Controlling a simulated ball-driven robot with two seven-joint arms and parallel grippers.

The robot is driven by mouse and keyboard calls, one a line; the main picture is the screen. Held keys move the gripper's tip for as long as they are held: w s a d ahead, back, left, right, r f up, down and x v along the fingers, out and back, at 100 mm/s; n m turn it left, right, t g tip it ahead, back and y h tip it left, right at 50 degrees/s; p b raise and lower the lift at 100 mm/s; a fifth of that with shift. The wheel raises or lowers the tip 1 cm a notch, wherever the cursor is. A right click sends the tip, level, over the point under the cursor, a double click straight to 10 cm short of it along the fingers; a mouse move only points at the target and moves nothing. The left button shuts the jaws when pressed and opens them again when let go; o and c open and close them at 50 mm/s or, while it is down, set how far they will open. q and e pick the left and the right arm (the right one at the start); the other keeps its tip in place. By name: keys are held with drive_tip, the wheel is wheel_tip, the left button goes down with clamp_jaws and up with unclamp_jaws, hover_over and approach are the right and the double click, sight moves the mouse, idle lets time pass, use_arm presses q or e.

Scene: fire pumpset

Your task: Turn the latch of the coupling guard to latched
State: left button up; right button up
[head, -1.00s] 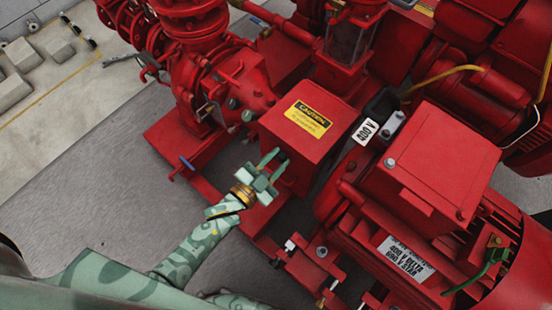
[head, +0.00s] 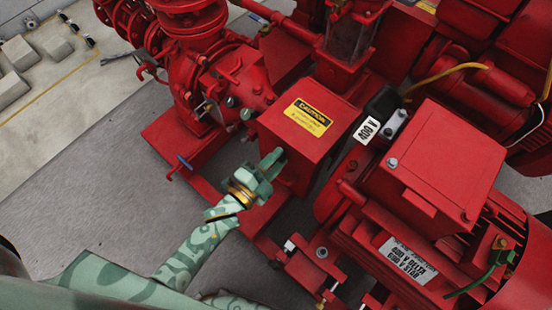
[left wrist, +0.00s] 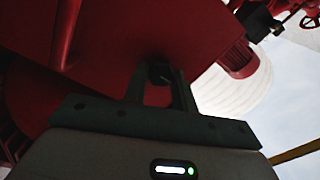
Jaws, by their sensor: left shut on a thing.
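The coupling guard (head: 290,145) is a red box with a yellow caution label (head: 307,116) on its top. My left gripper (head: 277,155) is at the guard's near left face, with its fingers closed together on a small dark part there. In the left wrist view the fingers (left wrist: 160,88) are shut on this small dark latch (left wrist: 160,72), which stands out from the red guard face (left wrist: 150,35). In the head view the fingers mostly hide the latch, and its turned position cannot be told. My right gripper is not in view.
The red pump (head: 225,85) stands left of the guard and the red motor (head: 430,190) right of it. A small blue-handled valve (head: 184,162) sits near the base frame at left. Grey floor (head: 90,180) is free at the left.

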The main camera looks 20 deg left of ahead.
use_arm(q)
drive_tip(key=shift+s+f, duration=0.1)
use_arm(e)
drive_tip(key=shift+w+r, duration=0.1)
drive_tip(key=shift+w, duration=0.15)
use_arm(q)
drive_tip(key=o, duration=1)
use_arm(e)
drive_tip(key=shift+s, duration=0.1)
use_arm(q)
drive_tip(key=p+v, duration=0.4)
drive_tip(key=v, duration=1.2)
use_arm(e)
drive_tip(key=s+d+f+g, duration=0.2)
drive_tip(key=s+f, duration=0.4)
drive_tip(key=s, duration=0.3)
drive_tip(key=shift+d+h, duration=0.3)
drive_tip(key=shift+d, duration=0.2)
